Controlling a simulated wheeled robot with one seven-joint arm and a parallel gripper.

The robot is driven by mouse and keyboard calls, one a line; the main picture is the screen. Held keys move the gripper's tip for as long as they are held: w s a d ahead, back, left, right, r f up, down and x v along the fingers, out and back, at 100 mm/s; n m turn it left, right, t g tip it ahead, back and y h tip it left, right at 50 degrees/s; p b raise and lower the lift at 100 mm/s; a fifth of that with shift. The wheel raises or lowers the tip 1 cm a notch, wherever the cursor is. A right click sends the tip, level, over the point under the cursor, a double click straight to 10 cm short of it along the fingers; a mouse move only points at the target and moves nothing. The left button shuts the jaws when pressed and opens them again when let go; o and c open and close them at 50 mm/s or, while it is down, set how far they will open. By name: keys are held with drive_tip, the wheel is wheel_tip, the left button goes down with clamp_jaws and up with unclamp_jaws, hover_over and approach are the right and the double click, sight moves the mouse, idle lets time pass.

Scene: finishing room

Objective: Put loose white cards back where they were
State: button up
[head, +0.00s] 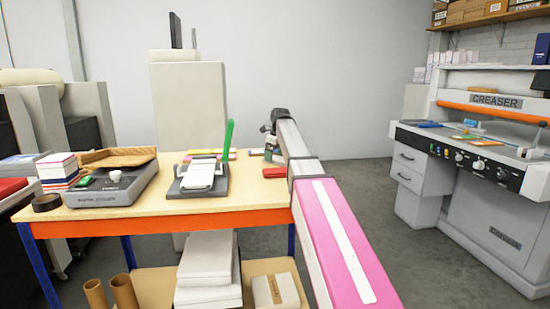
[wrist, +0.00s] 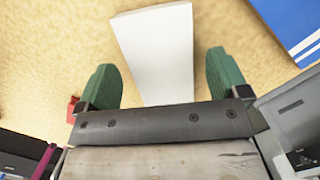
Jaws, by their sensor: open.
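A white card or stack of cards (wrist: 158,45) lies on the pale wooden table top in the wrist view. My gripper (wrist: 161,62) is above it, its green fingers apart on either side, and its near end runs under the dark gripper body. I cannot tell its thickness or how far below the fingers it is. In the head view my gripper (head: 271,130) is over the table's back right, partly hidden by my arm; I cannot make out this card there. More white cards (head: 201,176) sit in a grey device with a green handle at the table's middle.
The table (head: 240,195) has an orange front edge. A grey jogger (head: 108,190) with a wooden tray and a striped stack (head: 57,169) stand at left. A red item (head: 274,172) lies near my arm. A creaser machine (head: 490,150) stands at right beyond open floor.

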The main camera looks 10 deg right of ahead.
sight(278, 159)
wheel_tip(278, 159, up, 11)
drive_tip(key=s+d, duration=0.1)
drive_tip(key=shift+s, duration=0.15)
idle(0.3)
